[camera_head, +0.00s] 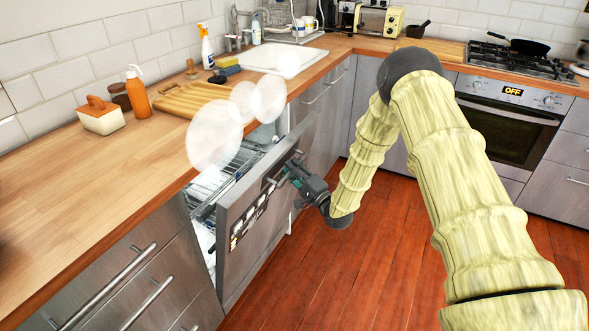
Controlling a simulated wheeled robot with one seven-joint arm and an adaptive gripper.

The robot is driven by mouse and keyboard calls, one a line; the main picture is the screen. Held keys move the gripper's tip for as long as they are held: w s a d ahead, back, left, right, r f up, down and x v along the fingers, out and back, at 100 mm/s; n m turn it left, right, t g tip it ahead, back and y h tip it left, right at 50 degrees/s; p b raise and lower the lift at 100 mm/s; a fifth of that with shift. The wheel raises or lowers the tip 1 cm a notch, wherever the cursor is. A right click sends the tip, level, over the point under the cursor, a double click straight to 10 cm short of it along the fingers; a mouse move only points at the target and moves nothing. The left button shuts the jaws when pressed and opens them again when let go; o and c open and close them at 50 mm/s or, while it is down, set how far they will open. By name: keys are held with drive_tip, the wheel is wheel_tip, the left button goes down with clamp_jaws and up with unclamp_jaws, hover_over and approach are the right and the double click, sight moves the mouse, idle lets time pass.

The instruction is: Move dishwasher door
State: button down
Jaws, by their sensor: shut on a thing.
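The dishwasher door (248,237) is a steel panel under the left counter. It stands partly open, tilted outward from the cabinet front. Behind it a rack (213,185) with some white dishes shows in the gap. My gripper (287,175) is shut at the door's outer face near its upper edge, at the handle. The fingertips are small and partly hidden by the gripper body. My arm reaches in from the right.
Steel drawers (130,290) with bar handles stand left of the door. The wooden counter (90,190) runs above. An oven (506,130) stands at the back right. Open wooden floor (330,275) lies before the door. Translucent white discs (214,135) appear above the counter edge.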

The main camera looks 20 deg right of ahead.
drive_tip(key=c, duration=1.3)
unclamp_jaws()
drive_tip(key=v, duration=1.2)
drive_tip(key=shift+d, duration=0.1)
